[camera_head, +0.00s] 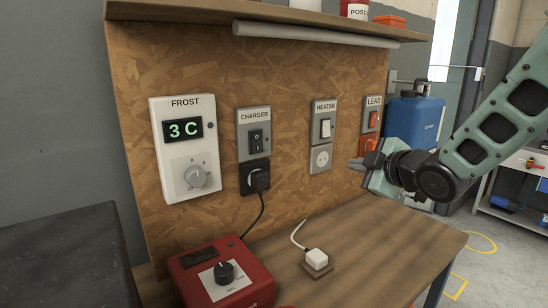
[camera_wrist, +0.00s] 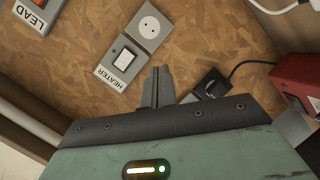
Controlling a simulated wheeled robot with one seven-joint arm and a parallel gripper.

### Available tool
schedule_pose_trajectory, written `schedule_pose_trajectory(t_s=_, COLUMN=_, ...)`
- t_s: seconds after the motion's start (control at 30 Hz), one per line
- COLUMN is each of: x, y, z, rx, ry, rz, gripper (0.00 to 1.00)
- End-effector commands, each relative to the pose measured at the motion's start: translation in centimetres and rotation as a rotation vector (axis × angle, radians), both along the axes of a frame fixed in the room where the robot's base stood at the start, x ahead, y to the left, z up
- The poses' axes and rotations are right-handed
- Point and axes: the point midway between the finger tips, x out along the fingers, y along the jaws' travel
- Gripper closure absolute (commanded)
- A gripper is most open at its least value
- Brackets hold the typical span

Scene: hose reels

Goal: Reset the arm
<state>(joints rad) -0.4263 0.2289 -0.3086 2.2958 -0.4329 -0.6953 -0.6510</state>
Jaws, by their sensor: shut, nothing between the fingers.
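My gripper (camera_head: 357,164) is at the right of the head view, raised above the right end of the bench, in front of the board near the LEAD switch (camera_head: 373,119). The arm reaches in from the right edge. In the wrist view, the two fingers of my gripper (camera_wrist: 157,72) are together and hold nothing. The gripper partly covers the orange piece (camera_head: 368,146) under the LEAD switch. Whether the fingers touch anything cannot be told.
The chipboard panel (camera_head: 290,92) carries a FROST thermostat (camera_head: 185,148) reading 3 C and a CHARGER switch (camera_head: 254,134) with a black plug (camera_head: 258,180) below. A red charger box (camera_head: 222,275) and a white plug (camera_head: 316,259) lie on the bench (camera_head: 375,250). A shelf (camera_head: 220,14) overhangs. A blue container (camera_head: 413,120) stands behind my gripper.

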Motion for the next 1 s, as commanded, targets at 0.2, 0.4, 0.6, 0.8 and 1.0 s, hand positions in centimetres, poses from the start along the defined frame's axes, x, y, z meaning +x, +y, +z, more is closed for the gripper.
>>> schedule_pose_trajectory(t_s=0.2, x=-9.8, y=4.7, z=-4.8, rx=0.142, ry=0.516, rz=-0.159, gripper=1.0)
schedule_pose_trajectory(t_s=0.4, x=-22.6, y=6.8, z=-8.1, rx=0.131, ry=0.961, rz=-0.341, gripper=1.0)
schedule_pose_trajectory(t_s=0.6, x=-32.4, y=6.3, z=-9.0, rx=0.041, ry=1.226, rz=-0.506, gripper=1.0)
schedule_pose_trajectory(t_s=0.8, x=-35.7, y=5.7, z=-9.0, rx=-0.005, ry=1.305, rz=-0.571, gripper=1.0)
schedule_pose_trajectory(t_s=1.0, x=-35.8, y=5.7, z=-9.1, rx=-0.007, ry=1.307, rz=-0.573, gripper=1.0)
